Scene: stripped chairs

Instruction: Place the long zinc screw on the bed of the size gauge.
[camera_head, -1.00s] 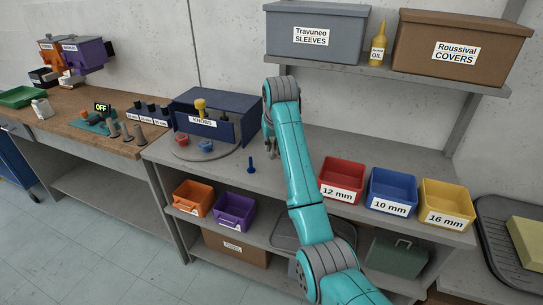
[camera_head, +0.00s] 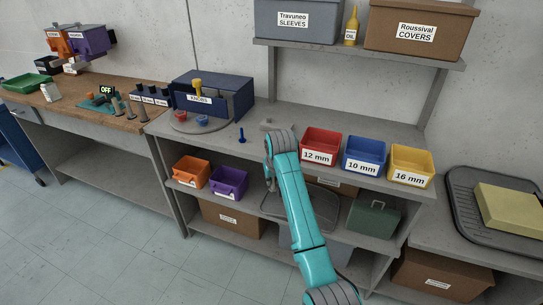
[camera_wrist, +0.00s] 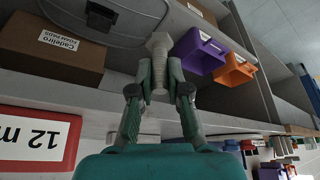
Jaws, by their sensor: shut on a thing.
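My gripper (camera_head: 270,184) hangs in front of the middle shelf unit, below its top edge. In the wrist view my gripper (camera_wrist: 159,90) is shut on a pale grey screw-like piece (camera_wrist: 158,44) with a wide end, likely the long zinc screw. Its lower part is hidden between the fingers. A teal device (camera_head: 92,103) with a display reading OFF stands on the wooden bench at left, apart from my gripper; it looks like the size gauge. Its bed is too small to make out. Several grey upright pieces (camera_head: 130,109) stand beside it.
A blue screw (camera_head: 241,135) stands on the shelf top near the KNOBS box (camera_head: 212,95). Red (camera_head: 320,142), blue (camera_head: 364,152) and yellow (camera_head: 411,161) bins line the right. Orange (camera_head: 191,171) and purple (camera_head: 229,180) bins sit below. Floor at left front is clear.

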